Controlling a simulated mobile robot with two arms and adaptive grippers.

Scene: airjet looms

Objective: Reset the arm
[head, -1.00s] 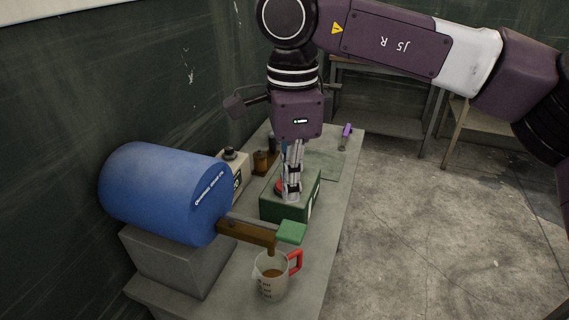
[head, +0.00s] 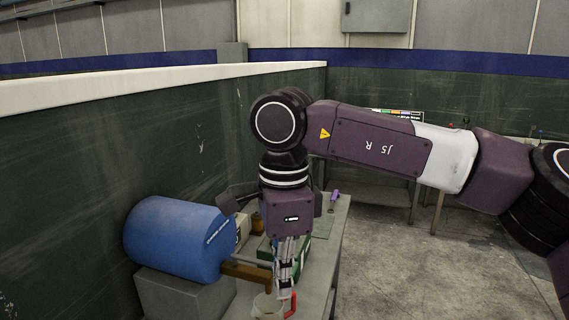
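My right arm comes in from the right, and its purple wrist hangs down over the bench. My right gripper (head: 284,292) points downward at the end of it, in front of the green box (head: 264,250) and just above or behind the measuring jug (head: 266,307) with the red handle (head: 291,304). The fingers look close together, but I cannot tell whether they are open or shut. No held thing shows. The jug's lower part is cut off by the picture's bottom edge. My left gripper is not in view.
A blue drum (head: 178,238) lies on a grey block (head: 183,296) at the left, with a brown spout (head: 246,272) toward the jug. The bench (head: 318,262) runs along a dark green wall (head: 70,200). Open concrete floor (head: 440,265) lies to the right.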

